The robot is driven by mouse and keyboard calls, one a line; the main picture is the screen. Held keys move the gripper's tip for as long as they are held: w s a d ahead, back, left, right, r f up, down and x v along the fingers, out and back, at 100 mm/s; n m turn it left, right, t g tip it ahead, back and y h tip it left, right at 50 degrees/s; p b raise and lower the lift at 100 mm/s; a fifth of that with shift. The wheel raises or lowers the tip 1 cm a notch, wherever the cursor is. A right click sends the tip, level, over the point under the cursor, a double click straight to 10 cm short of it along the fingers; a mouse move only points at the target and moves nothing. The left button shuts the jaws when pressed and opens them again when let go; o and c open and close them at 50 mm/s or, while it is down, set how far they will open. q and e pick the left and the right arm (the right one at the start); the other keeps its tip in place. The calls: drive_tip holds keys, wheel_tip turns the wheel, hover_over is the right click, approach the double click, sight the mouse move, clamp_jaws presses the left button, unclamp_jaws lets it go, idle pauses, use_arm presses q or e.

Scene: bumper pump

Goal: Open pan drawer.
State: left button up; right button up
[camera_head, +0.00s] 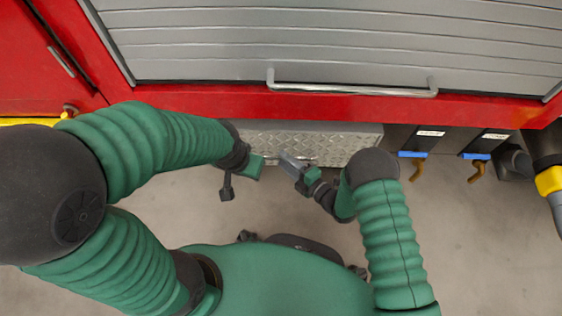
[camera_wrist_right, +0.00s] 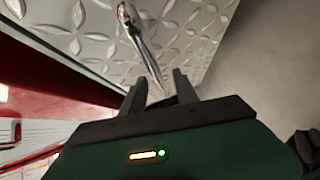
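The pan drawer has a silver diamond-plate front (camera_head: 345,140), low under the red body of the truck. It also fills the top of the right wrist view (camera_wrist_right: 190,30). Its shiny bar handle (camera_wrist_right: 140,40) points down toward my right gripper (camera_wrist_right: 160,85), whose two fingers are apart. The handle's lower end is by the fingertips; I cannot tell if they touch. In the head view my right gripper (camera_head: 288,160) is at the drawer front, partly covering the handle. My left gripper (camera_head: 262,163) is at the drawer's left part; its fingers are too small to read.
A grey roller shutter (camera_head: 330,45) with a long bar handle (camera_head: 350,88) is above the drawer. Blue-handled valves (camera_head: 412,154) and a yellow-banded hose fitting (camera_head: 549,180) are to the right. The concrete floor (camera_head: 480,240) is clear there.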

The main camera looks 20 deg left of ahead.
drive_tip(key=shift+b+x, duration=0.3)
drive_tip(key=shift+x, duration=1)
drive_tip(key=shift+d, duration=0.1)
clamp_jaws()
drive_tip(key=shift+f, duration=0.1)
